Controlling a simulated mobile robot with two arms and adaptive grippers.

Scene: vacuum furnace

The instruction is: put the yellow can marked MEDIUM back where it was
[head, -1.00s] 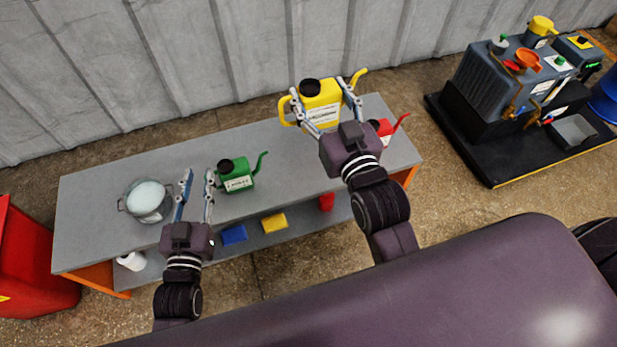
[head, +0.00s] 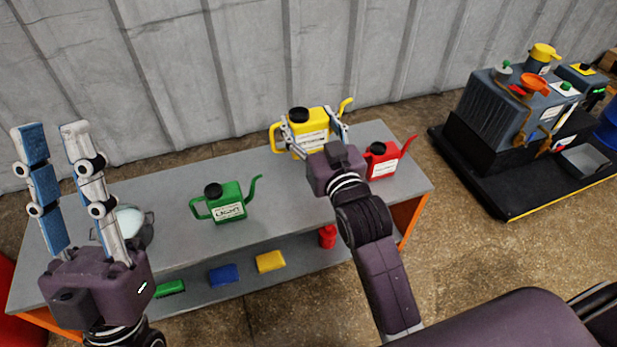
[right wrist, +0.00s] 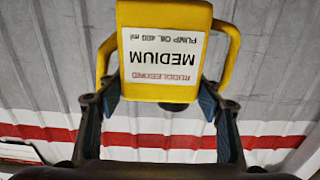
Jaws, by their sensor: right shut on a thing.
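The yellow can (head: 308,126) has a black cap, a handle on the left and a spout on the right. Its label reads MEDIUM in the right wrist view (right wrist: 160,60), where the can appears upside down. My right gripper (head: 312,136) is shut on the can's body, a finger on each side. The can is at the back of the grey bench, between the green can (head: 226,203) and the red can (head: 383,161). I cannot tell whether its base touches the bench top. My left gripper (head: 55,150) is open and empty, raised at the left.
The bench (head: 290,207) has a lower shelf with a blue block (head: 223,274), a yellow block (head: 270,261) and a red item (head: 327,236). A pot with a pale lid (head: 130,222) is partly hidden behind my left gripper. A pump unit (head: 510,110) stands at the right.

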